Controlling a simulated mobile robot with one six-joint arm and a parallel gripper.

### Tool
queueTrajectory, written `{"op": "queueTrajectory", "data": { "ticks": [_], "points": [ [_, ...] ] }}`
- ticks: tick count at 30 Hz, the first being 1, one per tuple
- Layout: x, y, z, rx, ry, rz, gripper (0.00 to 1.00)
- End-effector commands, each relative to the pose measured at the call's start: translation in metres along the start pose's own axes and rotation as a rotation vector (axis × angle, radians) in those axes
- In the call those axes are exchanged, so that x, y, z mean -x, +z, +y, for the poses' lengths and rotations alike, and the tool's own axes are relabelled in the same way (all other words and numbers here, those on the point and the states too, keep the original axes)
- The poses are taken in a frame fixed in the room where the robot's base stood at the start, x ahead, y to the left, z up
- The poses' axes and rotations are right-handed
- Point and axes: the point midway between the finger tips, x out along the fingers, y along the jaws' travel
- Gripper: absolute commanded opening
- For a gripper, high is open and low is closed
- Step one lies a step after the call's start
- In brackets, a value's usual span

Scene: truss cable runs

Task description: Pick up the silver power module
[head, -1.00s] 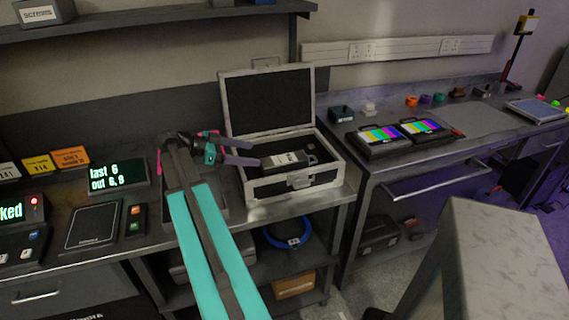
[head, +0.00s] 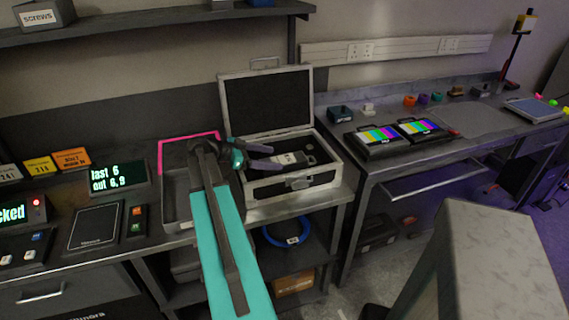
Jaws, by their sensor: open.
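The silver power module (head: 293,159) lies inside an open case (head: 296,184) with silver edges and a dark lining. It is a small block with a pale label, and its left end is partly hidden by my gripper. My gripper (head: 272,157) reaches in over the left side of the case from the left. Its two dark fingers are apart and point right, at the near end of the module. I cannot tell whether they touch it.
The raised lid (head: 267,102) stands behind the case. A pink-edged tray (head: 175,180) is left of it, partly behind my arm. A scale-like pad (head: 95,226) and displays (head: 118,179) are further left. The right bench (head: 470,121) holds two colour-bar screens (head: 378,137).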

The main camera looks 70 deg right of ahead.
Motion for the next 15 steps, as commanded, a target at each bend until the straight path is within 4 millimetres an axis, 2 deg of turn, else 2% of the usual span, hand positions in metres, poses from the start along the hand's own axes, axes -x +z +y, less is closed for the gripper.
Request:
{"op": "queueTrajectory", "data": {
  "ticks": [8, 15],
  "points": [
    [-0.002, -0.001, 0.000, 0.000, 0.001, 0.000, 0.73],
    [-0.022, -0.005, 0.000, 0.000, 0.003, 0.000, 0.73]
  ]
}}
